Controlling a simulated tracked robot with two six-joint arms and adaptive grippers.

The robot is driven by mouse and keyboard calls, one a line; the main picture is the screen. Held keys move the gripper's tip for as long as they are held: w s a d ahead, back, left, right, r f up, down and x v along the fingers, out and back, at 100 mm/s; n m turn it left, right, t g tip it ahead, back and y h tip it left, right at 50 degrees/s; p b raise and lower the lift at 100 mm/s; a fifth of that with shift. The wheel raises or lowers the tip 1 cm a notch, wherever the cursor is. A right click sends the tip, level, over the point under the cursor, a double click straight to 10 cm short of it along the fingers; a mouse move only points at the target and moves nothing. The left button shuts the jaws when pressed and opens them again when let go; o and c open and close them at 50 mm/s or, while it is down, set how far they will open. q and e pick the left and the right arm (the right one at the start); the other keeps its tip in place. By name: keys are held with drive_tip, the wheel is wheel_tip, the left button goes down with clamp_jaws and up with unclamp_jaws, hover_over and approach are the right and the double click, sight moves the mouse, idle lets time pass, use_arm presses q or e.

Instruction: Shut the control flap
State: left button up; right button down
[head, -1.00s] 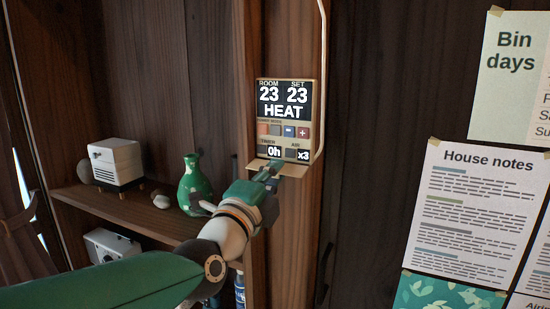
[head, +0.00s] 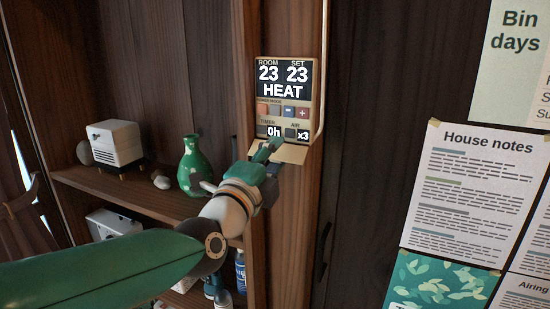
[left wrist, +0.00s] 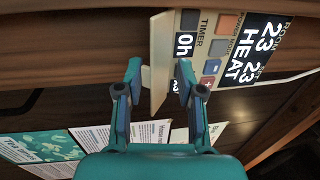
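The control panel (head: 283,105) on the wooden post reads ROOM 23, SET 23, HEAT, TIMER 0h and AIR x3. Its beige control flap (head: 291,154) hangs open at the panel's lower edge, sticking out towards me, and the buttons are uncovered. My left gripper (head: 268,150) is at the flap's left part, just below the timer readout. In the left wrist view, the fingers (left wrist: 159,75) are apart, with the flap (left wrist: 161,45) seen nearly edge-on between or just beyond their tips. I cannot tell whether either finger touches it. My right gripper is not in view.
A shelf (head: 130,193) at left holds a green vase (head: 194,165), a white box-shaped device (head: 116,143) and stones. A pale pipe (head: 323,70) runs beside the panel. Paper notes (head: 475,185) hang on the dark wall at right.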

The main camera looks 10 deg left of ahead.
use_arm(q)
drive_tip(key=shift+r, duration=0.1)
drive_tip(key=v, duration=1.2)
drive_tip(key=shift+f, duration=0.2)
